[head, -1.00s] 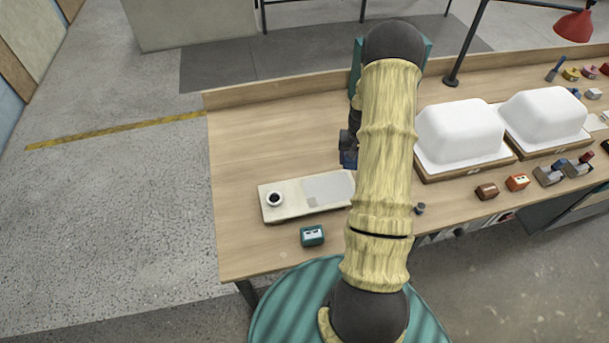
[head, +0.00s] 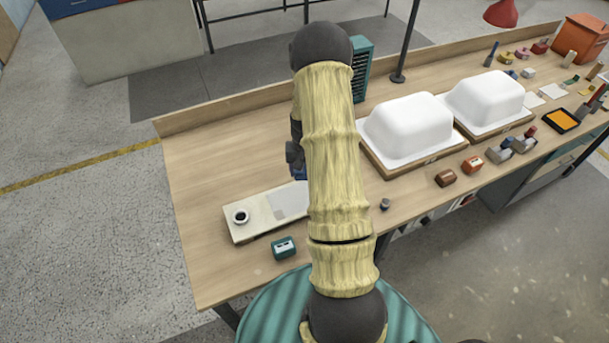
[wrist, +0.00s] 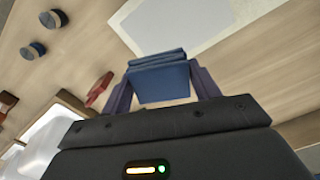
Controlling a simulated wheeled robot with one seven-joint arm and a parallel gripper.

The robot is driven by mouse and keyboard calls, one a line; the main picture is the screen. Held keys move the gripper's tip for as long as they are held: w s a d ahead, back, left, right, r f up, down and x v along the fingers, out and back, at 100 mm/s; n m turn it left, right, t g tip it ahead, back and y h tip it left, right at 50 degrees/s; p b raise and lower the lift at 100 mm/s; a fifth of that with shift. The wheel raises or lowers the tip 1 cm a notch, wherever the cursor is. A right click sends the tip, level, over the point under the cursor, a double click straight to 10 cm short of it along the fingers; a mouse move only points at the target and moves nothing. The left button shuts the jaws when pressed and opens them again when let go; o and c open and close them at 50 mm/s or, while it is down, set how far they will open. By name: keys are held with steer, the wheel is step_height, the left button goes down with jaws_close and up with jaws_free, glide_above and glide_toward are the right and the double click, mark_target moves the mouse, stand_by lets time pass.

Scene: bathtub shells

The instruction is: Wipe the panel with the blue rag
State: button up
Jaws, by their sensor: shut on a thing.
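The blue rag (wrist: 160,80) is folded into a thick pad between the fingers of my gripper (wrist: 158,84), which is shut on it. In the head view my arm hides most of the gripper; a small blue bit (head: 300,173) shows at the arm's left edge. The panel is a pale board (head: 245,232) with a grey patch (head: 286,204), lying near the table's left end. My arm covers its right end. In the wrist view the panel (wrist: 180,20) lies beyond the rag. I cannot tell whether the rag touches it.
A black-ringed cup (head: 240,216) sits on the board's left end. A teal block (head: 283,247) lies in front of it. Two white tub shells (head: 408,128) stand on wooden bases to the right. A dark knob (head: 385,204) lies nearby. The table's (head: 205,160) back left is clear.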

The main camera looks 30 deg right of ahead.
steer(key=s+a+b, duration=0.2)
steer(key=s+a, duration=0.1)
steer(key=a, duration=1.1)
steer(key=shift+s+a, duration=0.15)
steer(key=shift+s, duration=0.15)
steer(key=shift+f, duration=0.1)
